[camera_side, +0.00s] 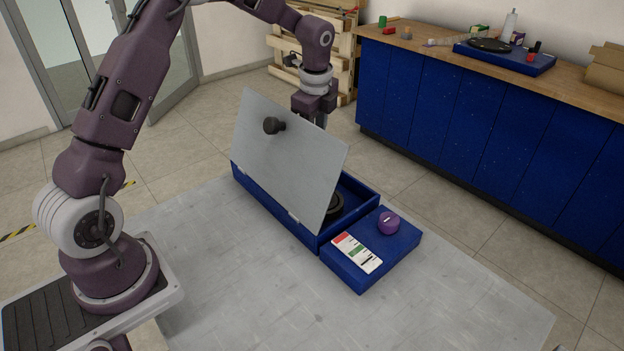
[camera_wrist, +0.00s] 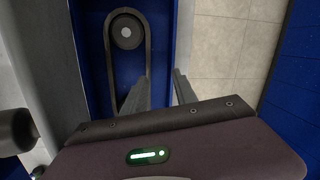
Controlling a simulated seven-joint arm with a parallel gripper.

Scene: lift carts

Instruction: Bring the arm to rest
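My gripper (camera_wrist: 163,88) is above the far edge of an open blue box (camera_side: 275,217). In the side view its lower end is partly hidden behind the box's raised grey lid (camera_side: 285,160). In the wrist view its two fingers stand apart with nothing between them. The lid is tilted up and has a dark round knob (camera_side: 272,125). Inside the box lies a dark looped part with a round end (camera_wrist: 126,32), mostly hidden by the lid in the side view.
A blue block (camera_side: 362,275) beside the box carries a purple round knob (camera_side: 389,223) and a label card (camera_side: 357,252). The grey table (camera_side: 430,310) is clear in front. A blue cabinet counter (camera_side: 470,105) with several small items stands behind. Wooden pallets (camera_side: 340,45) lean at the wall.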

